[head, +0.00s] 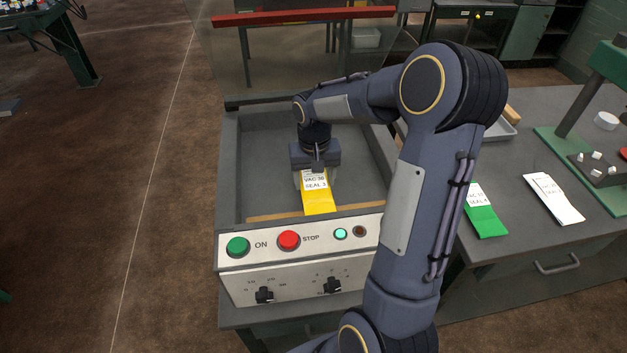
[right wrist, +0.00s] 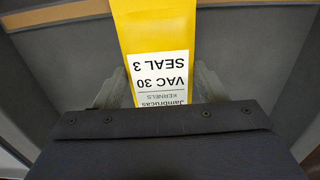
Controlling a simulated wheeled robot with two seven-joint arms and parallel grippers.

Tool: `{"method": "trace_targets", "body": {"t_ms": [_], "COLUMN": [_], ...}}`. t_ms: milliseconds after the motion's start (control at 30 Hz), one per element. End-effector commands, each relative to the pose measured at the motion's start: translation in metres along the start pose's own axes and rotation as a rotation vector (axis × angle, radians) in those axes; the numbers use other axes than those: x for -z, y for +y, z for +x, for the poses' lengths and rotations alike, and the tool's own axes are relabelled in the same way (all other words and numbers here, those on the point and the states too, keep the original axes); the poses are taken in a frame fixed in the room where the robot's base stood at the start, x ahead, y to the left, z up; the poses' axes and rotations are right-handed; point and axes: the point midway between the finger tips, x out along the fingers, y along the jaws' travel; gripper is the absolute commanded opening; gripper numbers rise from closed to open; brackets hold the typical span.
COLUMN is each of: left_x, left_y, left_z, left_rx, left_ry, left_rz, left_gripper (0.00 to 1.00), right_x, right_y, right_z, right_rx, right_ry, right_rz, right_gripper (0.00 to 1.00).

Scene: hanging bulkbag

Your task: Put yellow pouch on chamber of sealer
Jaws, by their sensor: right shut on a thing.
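The yellow pouch (head: 319,202) has a white label reading VAC 30, SEAL 3. My right gripper (head: 316,178) is shut on its labelled end, inside the open chamber of the sealer (head: 230,175). In the right wrist view, the yellow pouch (right wrist: 160,28) runs away from between the two fingers (right wrist: 160,88) toward a tan bar (right wrist: 55,15). In the head view its free end reaches near the tan bar along the chamber's front. I cannot tell whether the pouch touches the chamber floor. My left gripper is not in view.
The sealer's clear lid with a red bar (head: 303,17) stands raised behind. Its front panel has a green button (head: 238,247) and red button (head: 289,240). On the right table lie a green pouch (head: 485,220) and a white pouch (head: 553,198). A green stand (head: 590,95) is farther right.

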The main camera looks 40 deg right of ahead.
Motion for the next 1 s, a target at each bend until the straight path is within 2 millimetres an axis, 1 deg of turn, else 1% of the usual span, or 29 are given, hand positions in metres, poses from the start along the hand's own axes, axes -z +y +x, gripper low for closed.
{"method": "trace_targets", "body": {"t_ms": [33, 100, 367, 500, 533, 667, 900, 1000], "left_x": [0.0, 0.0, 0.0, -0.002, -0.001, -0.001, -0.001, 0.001], "left_y": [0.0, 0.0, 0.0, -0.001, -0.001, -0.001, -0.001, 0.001], "left_z": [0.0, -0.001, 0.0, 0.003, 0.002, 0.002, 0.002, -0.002], "left_rx": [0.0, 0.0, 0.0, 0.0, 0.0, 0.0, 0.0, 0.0], "left_ry": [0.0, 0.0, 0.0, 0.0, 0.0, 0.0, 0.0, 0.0], "left_rz": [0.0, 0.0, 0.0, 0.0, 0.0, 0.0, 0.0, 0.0], "left_gripper": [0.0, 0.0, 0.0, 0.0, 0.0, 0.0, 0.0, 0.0], "right_x": [-0.001, 0.0, 0.0, 0.0, 0.0, 0.0, 0.0, 0.0], "right_y": [0.0, 0.0, 0.0, -0.001, -0.001, -0.001, 0.0, 0.0], "right_z": [0.007, 0.012, 0.013, 0.018, 0.016, 0.016, 0.016, 0.011], "right_rx": [-0.001, 0.0, 0.001, 0.001, 0.001, 0.001, 0.001, 0.001], "right_ry": [-0.004, -0.001, 0.0, 0.0, 0.0, 0.0, 0.0, 0.0], "right_rz": [-0.001, 0.0, 0.0, 0.0, 0.0, 0.0, 0.0, 0.0], "right_gripper": [0.4, 0.4, 0.4, 0.4, 0.69, 0.86, 0.87, 0.87]}}
